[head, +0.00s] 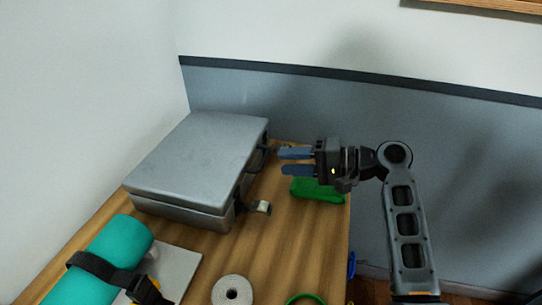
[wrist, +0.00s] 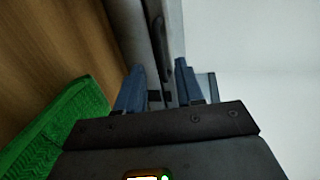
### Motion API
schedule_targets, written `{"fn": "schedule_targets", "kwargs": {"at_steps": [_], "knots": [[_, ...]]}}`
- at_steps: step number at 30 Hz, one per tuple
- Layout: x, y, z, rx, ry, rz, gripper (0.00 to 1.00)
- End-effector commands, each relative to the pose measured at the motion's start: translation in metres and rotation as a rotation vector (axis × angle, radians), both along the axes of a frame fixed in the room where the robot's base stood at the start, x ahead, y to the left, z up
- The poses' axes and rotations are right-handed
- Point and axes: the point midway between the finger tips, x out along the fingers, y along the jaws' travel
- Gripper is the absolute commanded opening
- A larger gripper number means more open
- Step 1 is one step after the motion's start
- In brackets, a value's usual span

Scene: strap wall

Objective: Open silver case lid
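The silver case (head: 200,160) lies on the wooden table with its lid down. Its front side, with a dark handle and latches, faces right. One latch (head: 257,207) sticks out at the near corner. My gripper (head: 284,161) is open and empty, just right of the case's front side near the far end, with its blue fingers pointing at it. In the wrist view the fingers (wrist: 160,85) are apart, and the case's edge (wrist: 150,40) with a dark handle lies beyond them. I cannot tell whether the fingertips touch the case.
A green cloth-like item (head: 318,190) lies under my gripper. A teal roll with a black strap (head: 112,245), a grey tape roll (head: 232,291) and a green ring (head: 306,299) lie in front. Walls stand behind and left.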

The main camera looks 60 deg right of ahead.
Motion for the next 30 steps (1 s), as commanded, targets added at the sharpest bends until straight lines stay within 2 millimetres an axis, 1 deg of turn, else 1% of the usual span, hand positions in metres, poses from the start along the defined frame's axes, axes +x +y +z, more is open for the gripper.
{"fn": "schedule_targets", "kwargs": {"at_steps": [3, 9, 13, 21, 23, 30], "knots": [[0.018, 0.007, -0.003, 0.000, 0.001, 0.003, 0.37], [0.041, 0.015, -0.009, -0.001, 0.001, 0.001, 0.37], [0.048, 0.017, -0.010, -0.002, 0.000, -0.001, 0.37], [0.049, 0.018, -0.011, -0.002, 0.000, -0.001, 0.37], [0.049, 0.018, -0.011, -0.002, 0.000, -0.001, 0.32], [0.049, 0.018, -0.011, -0.002, 0.000, -0.001, 0.09]]}}
